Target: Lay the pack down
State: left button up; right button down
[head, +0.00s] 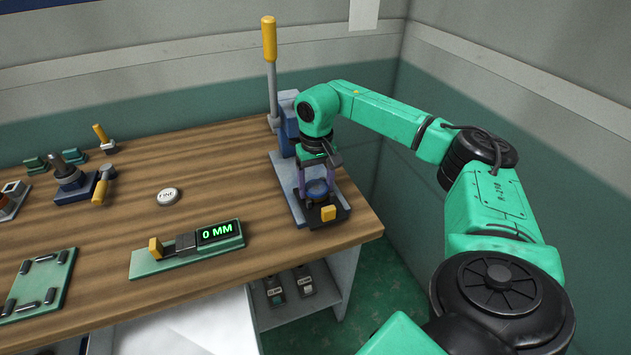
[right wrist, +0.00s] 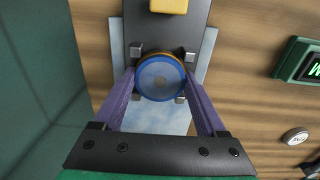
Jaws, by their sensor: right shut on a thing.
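A round pack (right wrist: 160,79) with a blue rim, a grey top and an orange-brown edge is between the two purple fingers of my right gripper (right wrist: 161,82), which is shut on it. In the head view the pack (head: 318,189) shows as a small blue ring under my right gripper (head: 317,180). It is over the black plate (head: 338,207) of the lever machine, among small grey corner posts (right wrist: 137,54). I cannot tell whether its underside touches the plate. My left gripper is not in view.
The machine's tall yellow-handled lever (head: 269,40) stands behind my right gripper, and a yellow block (head: 328,213) sits at the plate's front. A gauge reading 0 MM (head: 218,231), a round FINE button (head: 168,196) and a green posted plate (head: 38,285) are leftward.

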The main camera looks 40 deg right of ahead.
aim_at(316, 187)
notch_tip(316, 187, up, 8)
jog(key=p, duration=0.7)
jog(key=shift+r, duration=0.1)
dwell(0.4)
